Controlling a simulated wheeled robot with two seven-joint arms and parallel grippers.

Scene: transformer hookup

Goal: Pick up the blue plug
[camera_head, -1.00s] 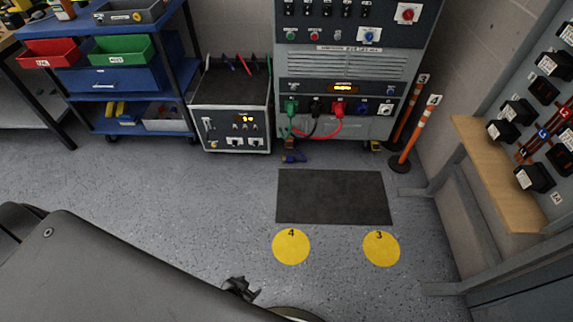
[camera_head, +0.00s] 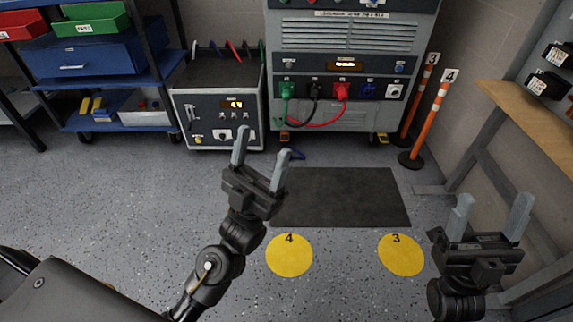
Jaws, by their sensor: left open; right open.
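The blue plug (camera_head: 298,154) lies on the floor at the foot of the grey load bank cabinet (camera_head: 350,40). Only a small part of it shows, just right of a fingertip of my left gripper (camera_head: 262,144); the rest is hidden. My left gripper is open and empty, in front of the plug and to its left in the picture. My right gripper (camera_head: 494,200) is open and empty at the lower right, far from the plug. On the cabinet's socket row, green, black and red plugs sit in place beside a blue socket (camera_head: 369,91).
A dark mat (camera_head: 345,198) and yellow floor circles marked 4 (camera_head: 289,256) and 3 (camera_head: 401,255) lie before the cabinet. A smaller grey unit (camera_head: 218,120) and a blue shelf cart (camera_head: 120,83) stand left. Orange posts (camera_head: 430,120) and a wooden ledge (camera_head: 535,110) are right.

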